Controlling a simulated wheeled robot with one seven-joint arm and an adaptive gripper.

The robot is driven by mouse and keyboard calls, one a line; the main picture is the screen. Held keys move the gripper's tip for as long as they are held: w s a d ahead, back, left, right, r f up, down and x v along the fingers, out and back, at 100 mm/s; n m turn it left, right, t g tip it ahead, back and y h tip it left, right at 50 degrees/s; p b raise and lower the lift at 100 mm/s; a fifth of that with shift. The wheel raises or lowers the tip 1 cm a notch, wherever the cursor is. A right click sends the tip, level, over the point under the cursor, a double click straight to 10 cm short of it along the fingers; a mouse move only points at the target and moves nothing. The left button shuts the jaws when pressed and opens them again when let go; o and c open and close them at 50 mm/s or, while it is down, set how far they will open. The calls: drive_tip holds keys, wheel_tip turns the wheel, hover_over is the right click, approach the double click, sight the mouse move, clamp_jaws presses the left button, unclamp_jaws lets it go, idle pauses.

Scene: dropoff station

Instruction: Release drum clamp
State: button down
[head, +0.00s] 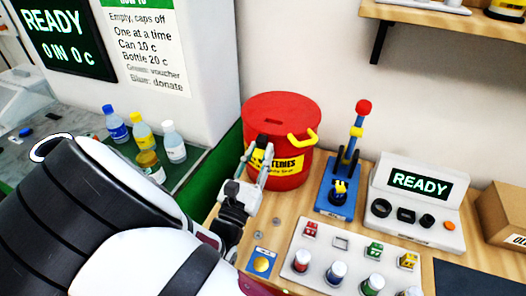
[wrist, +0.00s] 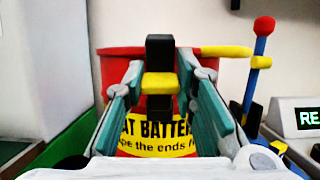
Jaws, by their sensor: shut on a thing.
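The red drum (head: 282,108) stands at the back of the wooden table, with a slotted red lid and a yellow battery label. Its yellow handle (head: 302,137) sticks out from the rim on the right; it also shows in the wrist view (wrist: 226,51). My gripper (head: 261,156) is at the drum's front left. In the wrist view, my gripper (wrist: 160,78) has its two fingers closed on a yellow block (wrist: 159,84) on an upright black piece (wrist: 160,58) in front of the drum, seemingly the clamp. The fingers partly hide the label.
A blue stand (head: 338,187) with a red-knobbed lever is right of the drum. Beyond it is a READY console (head: 416,200). A panel (head: 330,262) with several knobs lies in front. Several bottles (head: 145,140) stand on the green surface at left.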

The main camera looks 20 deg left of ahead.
sight(258, 157)
drive_tip(key=shift+s+f+t+b, duration=0.25)
drive_tip(key=shift+f+t+b, duration=0.2)
drive_tip(key=shift+t+b, duration=0.5)
drive_tip(key=shift+s, duration=0.1)
drive_tip(key=c, duration=1.3)
unclamp_jaws()
drive_tip(key=shift+r, duration=0.15)
wheel_tip(258, 157, up, 10)
drive_tip(key=shift+f, duration=0.1)
